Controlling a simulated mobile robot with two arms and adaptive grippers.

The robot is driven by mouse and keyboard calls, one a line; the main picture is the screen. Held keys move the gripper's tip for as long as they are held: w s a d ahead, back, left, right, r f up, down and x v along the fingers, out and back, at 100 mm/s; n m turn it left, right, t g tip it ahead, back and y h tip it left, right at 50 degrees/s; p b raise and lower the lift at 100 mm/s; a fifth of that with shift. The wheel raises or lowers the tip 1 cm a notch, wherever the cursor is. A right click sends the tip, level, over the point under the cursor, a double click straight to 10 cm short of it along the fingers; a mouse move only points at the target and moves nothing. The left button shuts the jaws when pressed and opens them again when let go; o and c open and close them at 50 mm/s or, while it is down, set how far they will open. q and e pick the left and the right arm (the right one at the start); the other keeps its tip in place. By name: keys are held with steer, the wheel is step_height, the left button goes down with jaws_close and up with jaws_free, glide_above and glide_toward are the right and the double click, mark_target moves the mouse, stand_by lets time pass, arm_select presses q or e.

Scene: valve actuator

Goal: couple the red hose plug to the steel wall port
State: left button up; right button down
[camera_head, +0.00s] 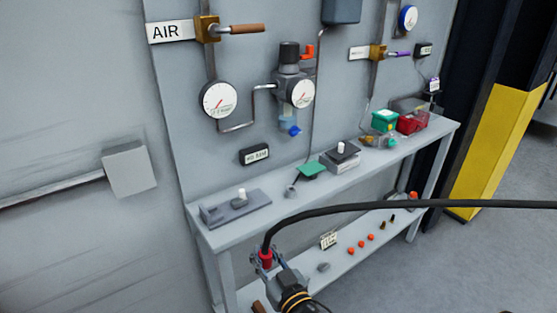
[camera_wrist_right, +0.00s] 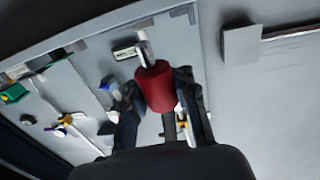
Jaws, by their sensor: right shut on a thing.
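The red hose plug (camera_head: 265,258) is held upright in my right gripper (camera_head: 268,263), in front of the bench's near left end. In the right wrist view the red plug (camera_wrist_right: 155,87) sits between the two dark fingers of my right gripper (camera_wrist_right: 157,90), which are shut on it. A black hose (camera_head: 400,206) leaves the top of the plug and arcs away to the right edge. I cannot clearly make out the steel wall port in either view. My left gripper is not in view.
A grey bench (camera_head: 258,222) with a lower shelf stands against the panel. A grey block (camera_head: 238,208), a green piece (camera_head: 313,170) and a red box (camera_head: 410,122) lie on it. Gauges (camera_head: 218,99) and valves hang above. A square grey box (camera_head: 128,168) juts from the left wall.

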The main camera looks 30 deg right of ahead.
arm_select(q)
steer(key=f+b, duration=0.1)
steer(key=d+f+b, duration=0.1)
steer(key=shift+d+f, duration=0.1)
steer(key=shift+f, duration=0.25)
arm_select(e)
steer(key=w+d+r+m+h, duration=0.2)
steer(key=w+d+r+h, duration=0.1)
steer(key=w+d, duration=0.7)
steer(key=w+d+r+m+g+h, duration=0.1)
steer(key=w+d+r+h, duration=0.3)
steer(key=w+d, duration=0.6)
step_height(320, 180, up, 2)
steer(key=shift+d+r+m+g, duration=0.15)
steer(key=shift+d+m+g, duration=0.15)
steer(key=shift+m, duration=0.5)
arm_select(q)
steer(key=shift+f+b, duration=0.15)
steer(key=shift+b, duration=0.2)
arm_select(e)
steer(key=shift+w, duration=0.15)
